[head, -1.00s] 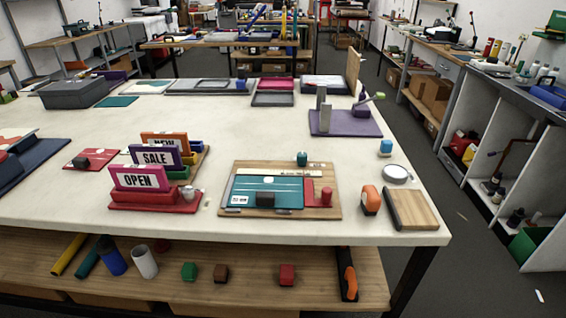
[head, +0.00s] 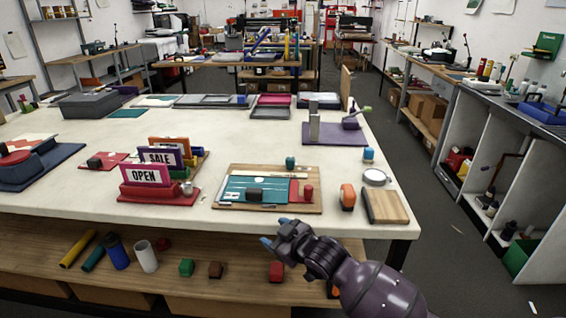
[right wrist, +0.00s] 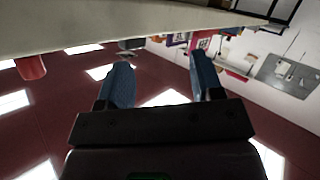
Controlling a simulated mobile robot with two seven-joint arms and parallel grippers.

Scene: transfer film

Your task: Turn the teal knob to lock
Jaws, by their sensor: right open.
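The teal knob (head: 290,162) stands upright at the back edge of a wooden board (head: 226,203) on the white table. The board carries a teal plate (head: 240,186) with a black block (head: 254,194), and a red strip with a red knob (head: 308,193). My right gripper (head: 273,232) is at the table's front edge, in front of the board and well apart from the teal knob. Its two blue fingers are apart and empty, also in the right wrist view (right wrist: 162,76). My left gripper is not in view.
An orange-and-black object (head: 347,197), a wooden block (head: 385,206) and a round light dish (head: 375,177) lie right of the board. OPEN and SALE signs (head: 145,173) stand left of it. A lower shelf holds several small items.

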